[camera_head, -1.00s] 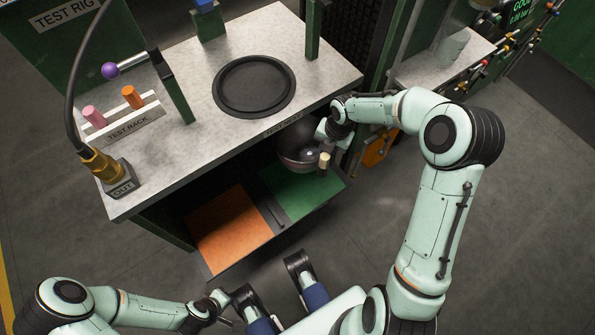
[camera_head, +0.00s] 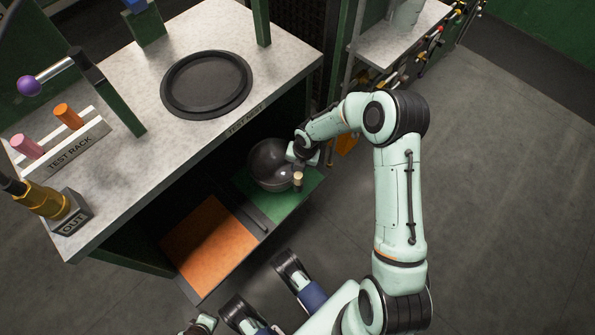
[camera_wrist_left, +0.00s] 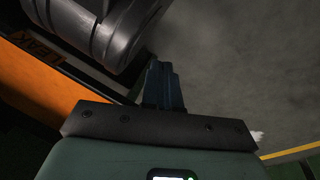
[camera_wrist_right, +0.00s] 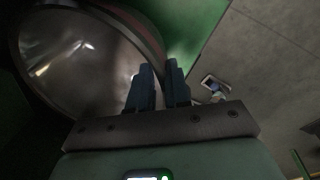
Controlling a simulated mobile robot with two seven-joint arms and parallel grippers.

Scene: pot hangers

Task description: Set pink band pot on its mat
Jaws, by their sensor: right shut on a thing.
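The dark metal pot (camera_head: 266,165) is in the lower bay under the bench top, over the green mat (camera_head: 287,206). Whether its base touches the mat is hidden. In the right wrist view the pot (camera_wrist_right: 85,65) shows a shiny inside and a dull pinkish band near its rim. My right gripper (camera_head: 296,158) is shut on the pot's edge at its right side; its fingers (camera_wrist_right: 158,85) show in the right wrist view. The orange mat (camera_head: 208,236) lies bare to the left. My left gripper (camera_wrist_left: 165,85) appears shut and empty, low beside the bay's front.
A dark divider (camera_head: 247,212) separates the two mats. The bench top (camera_head: 150,130) overhangs the bay and carries a round black plate (camera_head: 206,84), a test rack (camera_head: 65,150) and an OUT fitting (camera_head: 70,212). The floor to the right (camera_head: 500,220) is clear.

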